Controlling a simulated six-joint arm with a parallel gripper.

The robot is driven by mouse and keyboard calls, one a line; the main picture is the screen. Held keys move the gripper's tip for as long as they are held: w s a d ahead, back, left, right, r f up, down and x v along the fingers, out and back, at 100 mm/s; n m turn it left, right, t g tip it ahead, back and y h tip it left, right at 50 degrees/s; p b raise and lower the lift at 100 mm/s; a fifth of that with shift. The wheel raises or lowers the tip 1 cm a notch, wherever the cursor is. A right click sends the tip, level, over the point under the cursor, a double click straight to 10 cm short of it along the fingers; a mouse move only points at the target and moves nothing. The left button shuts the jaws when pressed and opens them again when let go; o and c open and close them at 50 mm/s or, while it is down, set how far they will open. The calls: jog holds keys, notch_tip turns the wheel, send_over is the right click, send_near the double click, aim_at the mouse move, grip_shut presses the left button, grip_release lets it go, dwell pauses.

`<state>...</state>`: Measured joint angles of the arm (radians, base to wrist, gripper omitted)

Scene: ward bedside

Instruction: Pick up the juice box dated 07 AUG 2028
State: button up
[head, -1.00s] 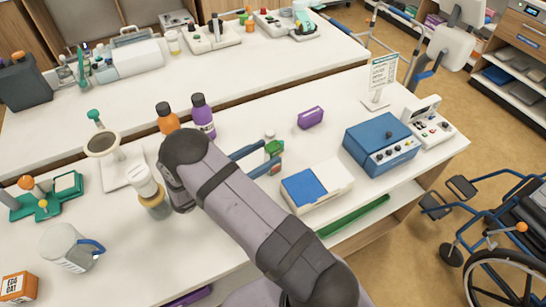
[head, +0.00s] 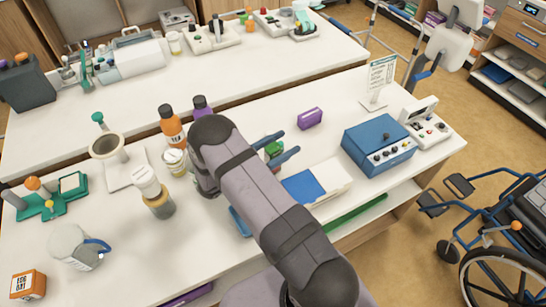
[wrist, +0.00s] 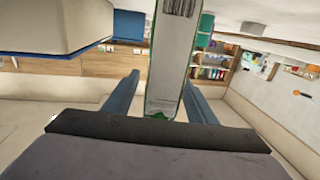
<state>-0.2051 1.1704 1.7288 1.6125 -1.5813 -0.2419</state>
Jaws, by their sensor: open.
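A green-and-white carton (head: 273,149), likely a juice box, stands on the near table and is mostly hidden by my arm and fingers in the head view. In the wrist view the carton (wrist: 172,75) rises upright between my fingers, with a pale printed face and green edges. Its print is too small to read a date. My gripper (head: 289,142) is open, with its two blue fingers on either side of the carton. In the wrist view my gripper (wrist: 162,85) shows a gap by the left finger; contact at the right finger is unclear.
A blue-and-white box (head: 325,180) lies just right of my gripper, with a blue device (head: 380,145) beyond it. A purple carton (head: 310,118) lies behind. Orange (head: 171,128) and purple (head: 201,106) bottles and jars stand left of my arm.

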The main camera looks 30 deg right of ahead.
jog(key=c, duration=1.3)
jog(key=shift+r, duration=0.15)
jog(key=shift+r+b, duration=1.05)
jog(key=shift+r, duration=3.85)
